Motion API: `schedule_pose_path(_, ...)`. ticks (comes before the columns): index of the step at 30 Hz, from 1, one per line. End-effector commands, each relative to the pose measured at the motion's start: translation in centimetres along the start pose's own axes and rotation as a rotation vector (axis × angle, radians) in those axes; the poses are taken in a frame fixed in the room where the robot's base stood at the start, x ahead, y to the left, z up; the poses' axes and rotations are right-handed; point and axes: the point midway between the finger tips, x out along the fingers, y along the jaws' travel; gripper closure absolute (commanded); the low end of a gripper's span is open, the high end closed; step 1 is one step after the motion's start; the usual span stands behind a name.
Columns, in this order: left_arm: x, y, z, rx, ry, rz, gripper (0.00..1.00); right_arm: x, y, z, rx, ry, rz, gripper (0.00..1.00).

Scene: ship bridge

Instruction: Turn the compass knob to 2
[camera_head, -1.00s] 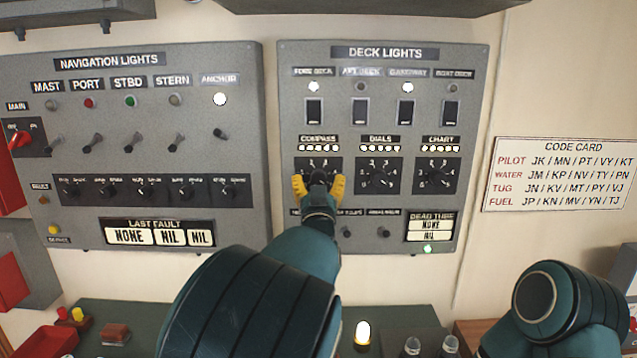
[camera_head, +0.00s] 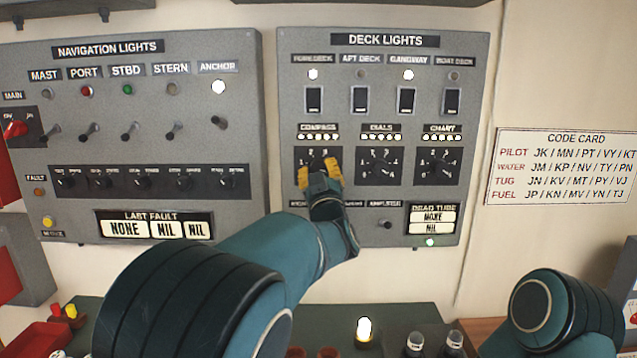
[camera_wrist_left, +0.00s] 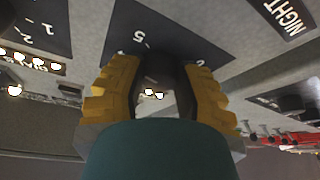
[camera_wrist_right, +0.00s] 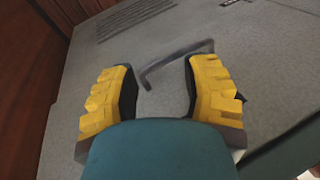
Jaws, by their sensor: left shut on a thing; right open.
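The compass knob's dial plate (camera_head: 304,158) is on the deck lights panel, under the COMPASS label (camera_head: 318,128). My left gripper (camera_head: 319,174) is in front of this plate and hides the knob and most of the numbers in the head view. In the left wrist view, the dark compass knob (camera_wrist_left: 160,72) sits between the yellow fingers of my left gripper (camera_wrist_left: 162,90), which are shut on it. A number 5 shows on the plate beyond it. The knob's pointer setting cannot be read. My right gripper (camera_wrist_right: 163,88) is open and empty in the right wrist view.
The DIALS knob (camera_head: 379,168) and CHART knob (camera_head: 438,167) are close to the right. Deck light switches (camera_head: 360,100) sit above, and the navigation lights panel (camera_head: 250,130) is to the left. A grey surface with a bar handle (camera_wrist_right: 175,62) is before my right gripper.

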Motion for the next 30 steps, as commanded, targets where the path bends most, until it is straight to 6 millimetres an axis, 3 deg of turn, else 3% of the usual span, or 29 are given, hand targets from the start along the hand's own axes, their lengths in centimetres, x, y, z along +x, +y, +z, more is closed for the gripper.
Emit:
schedule_pose_path(12,0.0,0.1,0.1,-0.367,-0.002,-0.153,1.0,1.6,0.6,0.8,-0.006,-0.017,-0.002,0.53)
schedule_pose_path(30,0.1,0.5,-0.2,-0.894,-0.003,-0.372,1.0,1.0,0.4,0.6,-0.004,-0.012,-0.002,0.53)
